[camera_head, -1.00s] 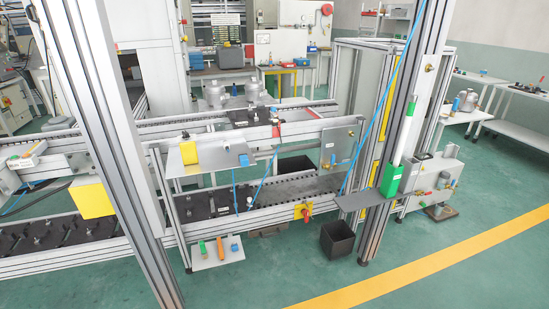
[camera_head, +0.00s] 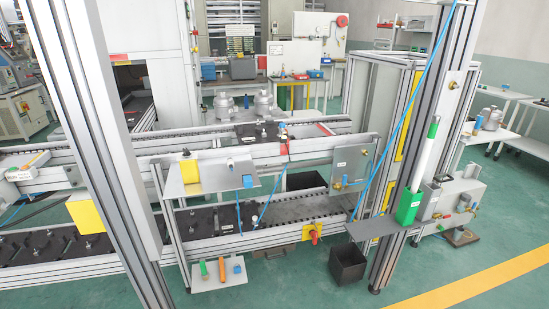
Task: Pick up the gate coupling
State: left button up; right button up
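I cannot tell for certain which part is the gate coupling. A small blue fitting (camera_head: 247,181) sits at the right end of the grey sloped shelf (camera_head: 215,182), with a blue hose hanging below it. A third blue piece (camera_head: 237,268) lies on the low white tray (camera_head: 218,275) beside an orange and a green piece. Neither of my grippers is in view.
Thick aluminium posts stand at left (camera_head: 95,130) and right (camera_head: 425,130) in front of the conveyor line (camera_head: 300,209). A black bin (camera_head: 347,265) stands on the floor by the right post. A green holder (camera_head: 408,206) sits on a grey shelf. Green floor is clear in front.

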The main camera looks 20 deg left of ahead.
aim_at(230, 161)
jog(key=z, duration=0.6)
jog(key=i, duration=1.7)
jog(key=u, duration=0.85)
jog(key=i, duration=0.7)
jog(key=u, duration=0.75)
